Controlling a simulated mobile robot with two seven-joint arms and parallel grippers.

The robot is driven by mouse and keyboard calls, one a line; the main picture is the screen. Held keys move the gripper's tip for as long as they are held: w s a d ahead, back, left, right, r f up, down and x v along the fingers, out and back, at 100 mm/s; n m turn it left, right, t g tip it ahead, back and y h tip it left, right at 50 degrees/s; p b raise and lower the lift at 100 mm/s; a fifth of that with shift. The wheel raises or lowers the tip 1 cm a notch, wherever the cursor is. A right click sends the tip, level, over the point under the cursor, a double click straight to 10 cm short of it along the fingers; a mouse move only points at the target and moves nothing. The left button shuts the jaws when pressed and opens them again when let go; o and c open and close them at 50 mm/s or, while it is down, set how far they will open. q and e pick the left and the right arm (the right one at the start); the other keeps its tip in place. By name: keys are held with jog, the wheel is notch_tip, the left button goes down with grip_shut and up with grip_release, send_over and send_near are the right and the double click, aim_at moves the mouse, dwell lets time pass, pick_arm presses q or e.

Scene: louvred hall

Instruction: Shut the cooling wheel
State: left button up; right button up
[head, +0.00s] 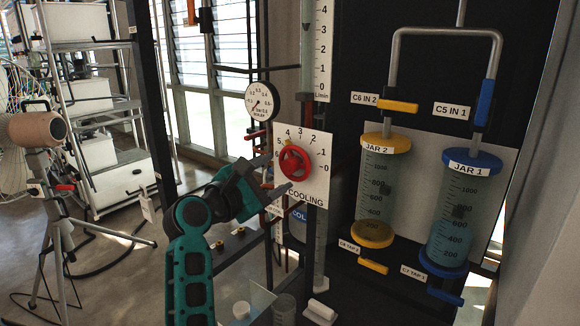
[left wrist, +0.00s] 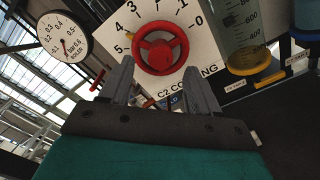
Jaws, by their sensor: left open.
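The red cooling wheel (head: 294,162) sits on a white dial plate (head: 318,178) marked COOLING, with numbers from 0 upward around it. It also shows in the left wrist view (left wrist: 160,48), just beyond my fingertips. My left gripper (head: 275,174) is open and empty, in front of the wheel and slightly to its lower left in the head view. In the left wrist view my two fingers (left wrist: 160,76) point at the wheel's lower part, one towards each side. I cannot tell whether they touch it. My right gripper is not in view.
A round pressure gauge (head: 262,101) is above left of the wheel. JAR 2 (head: 379,185) and JAR 1 (head: 460,215), with yellow and blue valve handles, stand to the right.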

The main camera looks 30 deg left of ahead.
aim_at(286, 164)
pick_arm(q)
jog(key=w, duration=0.4)
jog(key=shift+d, duration=0.2)
jog(key=shift+w, duration=0.1)
jog(key=shift+w+r, duration=0.2)
jog(key=shift+r, duration=0.25)
